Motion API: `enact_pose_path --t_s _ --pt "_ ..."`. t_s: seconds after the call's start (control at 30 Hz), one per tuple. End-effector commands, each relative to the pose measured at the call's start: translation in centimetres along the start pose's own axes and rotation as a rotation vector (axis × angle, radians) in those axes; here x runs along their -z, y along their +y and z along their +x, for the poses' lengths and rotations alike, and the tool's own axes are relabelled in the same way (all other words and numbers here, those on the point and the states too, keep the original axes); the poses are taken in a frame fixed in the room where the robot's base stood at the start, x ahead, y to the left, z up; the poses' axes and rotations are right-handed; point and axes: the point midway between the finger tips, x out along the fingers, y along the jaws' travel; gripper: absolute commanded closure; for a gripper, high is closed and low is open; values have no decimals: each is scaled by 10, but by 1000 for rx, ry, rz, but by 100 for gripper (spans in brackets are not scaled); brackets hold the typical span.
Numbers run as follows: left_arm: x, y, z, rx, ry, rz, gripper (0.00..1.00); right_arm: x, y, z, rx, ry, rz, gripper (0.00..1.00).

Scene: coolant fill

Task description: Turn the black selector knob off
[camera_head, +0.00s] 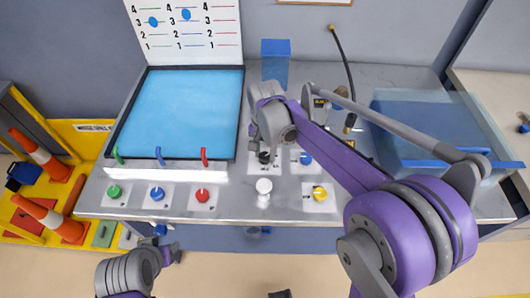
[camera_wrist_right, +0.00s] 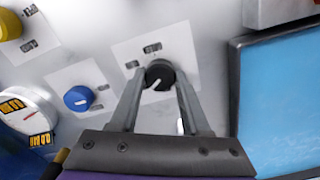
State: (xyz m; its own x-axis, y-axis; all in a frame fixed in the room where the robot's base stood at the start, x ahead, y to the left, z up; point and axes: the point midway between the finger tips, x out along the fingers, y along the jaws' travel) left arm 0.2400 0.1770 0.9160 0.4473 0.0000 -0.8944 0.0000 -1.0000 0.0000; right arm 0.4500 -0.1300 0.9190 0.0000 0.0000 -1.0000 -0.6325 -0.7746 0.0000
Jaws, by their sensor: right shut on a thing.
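In the head view the knob (camera_head: 264,158) is partly hidden under my right gripper (camera_head: 260,148). My left gripper (camera_head: 172,252) is low in front of the bench, away from the knob; its finger gap is unclear.
Blue (camera_head: 306,158), yellow (camera_head: 319,193), green (camera_head: 114,191) and red (camera_head: 202,195) knobs and a white knob (camera_head: 264,186) are nearby. A dark-rimmed blue tank (camera_head: 180,110) is at left, a translucent blue bin (camera_head: 420,125) at right.

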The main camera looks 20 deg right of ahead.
Motion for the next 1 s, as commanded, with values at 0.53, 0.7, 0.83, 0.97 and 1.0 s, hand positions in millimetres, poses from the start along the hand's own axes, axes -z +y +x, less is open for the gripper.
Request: enact_pose_path --t_s 0.53,0.7,0.83,0.97,1.0 --pt "-5 0 6 0 -4 0 50 0 0 0 0 0 -443 100" --pt "-6 0 7 0 -5 0 50 0 -1 0 0 0 -601 100" --pt "-7 0 8 0 -5 0 50 0 -1 0 0 0 -713 100" --pt "-8 0 8 0 -6 0 50 0 -1 0 0 0 -810 100" --pt "-8 0 9 0 -6 0 50 0 -1 0 0 0 -836 100"
